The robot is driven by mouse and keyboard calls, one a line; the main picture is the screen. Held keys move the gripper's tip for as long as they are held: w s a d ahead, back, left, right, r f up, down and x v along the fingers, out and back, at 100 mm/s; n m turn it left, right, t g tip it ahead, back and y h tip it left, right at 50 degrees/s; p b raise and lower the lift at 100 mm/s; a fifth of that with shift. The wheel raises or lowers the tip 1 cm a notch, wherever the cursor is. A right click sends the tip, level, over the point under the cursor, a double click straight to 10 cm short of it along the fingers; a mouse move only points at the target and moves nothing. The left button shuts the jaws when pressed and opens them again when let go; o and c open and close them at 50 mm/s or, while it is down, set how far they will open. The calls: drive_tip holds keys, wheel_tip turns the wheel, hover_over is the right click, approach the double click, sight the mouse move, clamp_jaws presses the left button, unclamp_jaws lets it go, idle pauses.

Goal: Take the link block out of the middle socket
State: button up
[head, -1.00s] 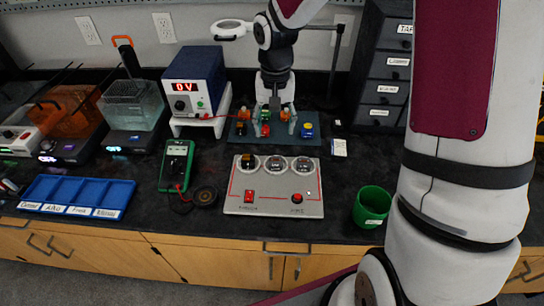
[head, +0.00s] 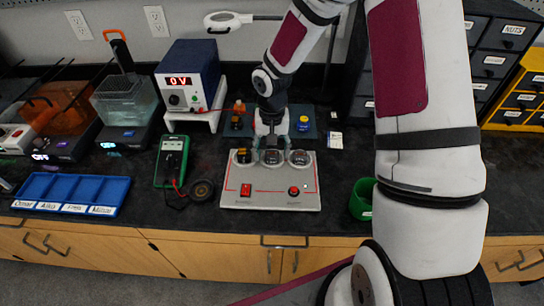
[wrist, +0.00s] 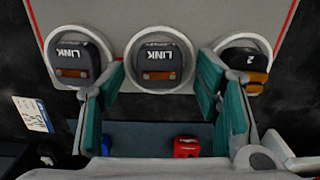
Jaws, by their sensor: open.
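The middle link block (wrist: 160,62) is dark with a white LINK label and an orange-brown strip. It sits in the middle socket (wrist: 138,84) of the grey panel (head: 270,197). My gripper (wrist: 160,82) is open, with one teal-padded finger on each side of the middle block, in the gaps between the sockets. I cannot tell whether the pads touch it. In the head view my gripper (head: 270,143) is at the back of the socket row. Another link block (wrist: 80,60) and a block marked 2 (wrist: 245,65) fill the outer sockets.
Behind the panel lies a mat (head: 318,122) with several coloured blocks, partly hidden by my arm. A power supply (head: 190,80) reads 0 V. A multimeter (head: 171,160) and blue tray (head: 70,190) are left; a green cup (head: 361,200) is right.

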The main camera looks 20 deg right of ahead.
drive_tip(key=c, duration=1.1)
drive_tip(key=shift+r, duration=0.1)
